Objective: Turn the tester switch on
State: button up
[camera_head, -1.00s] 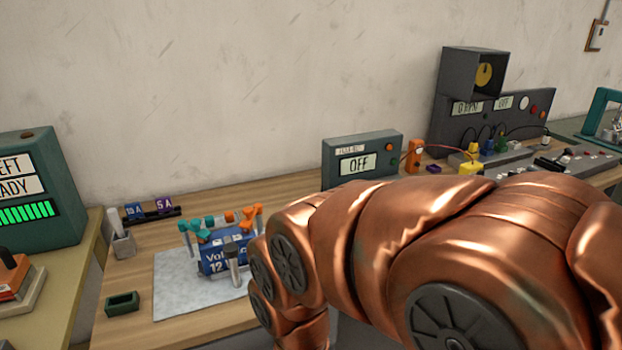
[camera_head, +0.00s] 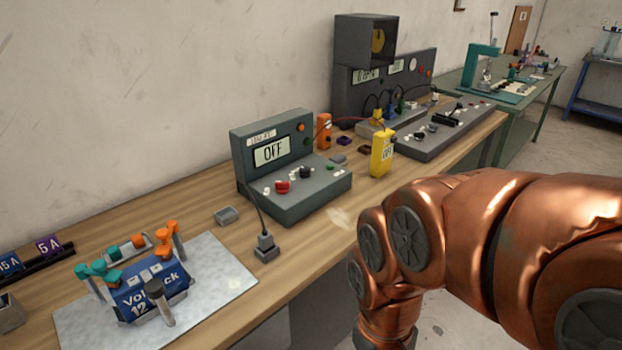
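The tester (camera_head: 318,197) is a dark grey-green console on the wooden bench, near the middle of the head view. Its screen (camera_head: 270,152) reads OFF. A red knob (camera_head: 282,187) and a black knob (camera_head: 306,172) sit on its sloped panel among small white marks; I cannot tell which control is the switch. A cable runs from its left side to a grey plug-like block (camera_head: 265,247) on the bench. My copper arm comes in from the right and bends down in front of the bench. My gripper is not in view.
A blue battery pack (camera_head: 150,287) with teal and orange clamps sits on a grey mat (camera_head: 232,282) at lower left. A yellow meter (camera_head: 382,153) stands right of the tester. A larger grey console (camera_head: 440,135) is behind it. Bare wood (camera_head: 310,235) lies in front of the tester.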

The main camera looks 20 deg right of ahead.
aim_at(282, 188)
jog(key=z, duration=0.9)
jog(key=i, duration=0.65)
jog(key=u, duration=2.4)
